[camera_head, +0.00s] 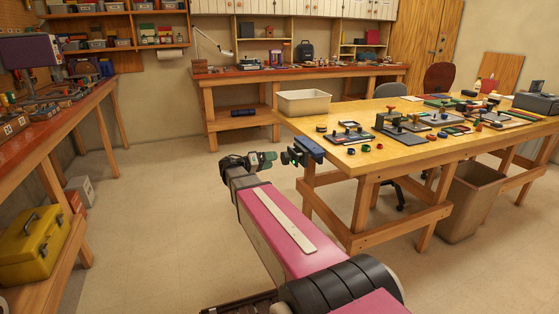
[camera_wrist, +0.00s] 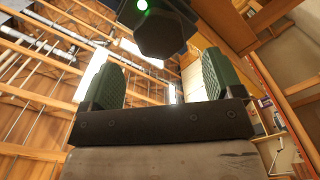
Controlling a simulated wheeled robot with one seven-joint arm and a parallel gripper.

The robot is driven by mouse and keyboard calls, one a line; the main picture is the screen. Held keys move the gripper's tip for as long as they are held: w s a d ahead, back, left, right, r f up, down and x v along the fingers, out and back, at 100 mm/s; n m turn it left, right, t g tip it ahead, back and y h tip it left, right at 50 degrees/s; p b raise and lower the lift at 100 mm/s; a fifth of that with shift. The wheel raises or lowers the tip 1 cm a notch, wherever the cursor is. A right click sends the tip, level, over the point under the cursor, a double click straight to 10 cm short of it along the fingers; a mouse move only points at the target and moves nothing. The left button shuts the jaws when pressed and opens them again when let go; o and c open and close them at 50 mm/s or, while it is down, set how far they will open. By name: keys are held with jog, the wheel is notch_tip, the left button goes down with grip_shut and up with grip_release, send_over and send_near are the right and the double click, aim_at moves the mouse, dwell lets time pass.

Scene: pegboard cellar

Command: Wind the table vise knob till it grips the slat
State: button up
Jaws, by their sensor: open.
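The blue table vise (camera_head: 309,147) is fixed at the near left corner of the yellow worktable. Its dark knob end (camera_head: 287,157) points left toward my gripper (camera_head: 268,157). My gripper has green finger pads and stands just left of the vise, with a small gap in the head view. In the wrist view the two green fingers of my gripper (camera_wrist: 162,65) are wide apart and empty. A dark, many-sided knob (camera_wrist: 163,36) shows beyond the fingertips, roughly between them, below a green light. I cannot make out the slat.
The yellow worktable (camera_head: 345,158) carries several small tools and plates, and a cream bin (camera_head: 303,103) at its far left. A brown waste bin (camera_head: 470,200) stands under its right part. A red-topped bench (camera_head: 50,140) with a yellow toolbox (camera_head: 30,245) is at left. Floor between is clear.

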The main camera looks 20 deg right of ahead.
jog(key=shift+s+a, duration=0.1)
jog(key=shift+a, duration=1.95)
jog(key=s+f+n+y, duration=0.3)
jog(key=s+f+y, duration=0.2)
jog(key=f, duration=0.3)
jog(key=s+f+n+y, duration=0.2)
jog(key=s+f+y, duration=0.35)
jog(key=f, duration=0.25)
jog(key=s+a+f+n+y, duration=0.3)
jog(key=s+a+f+y, duration=0.3)
jog(key=s+a+y, duration=0.1)
jog(key=shift+s+a+f+g, duration=0.3)
jog(key=shift+s+a, duration=0.15)
jog(key=shift+a, duration=0.2)
jog(key=shift+y, duration=0.25)
jog(key=shift+c, duration=0.3)
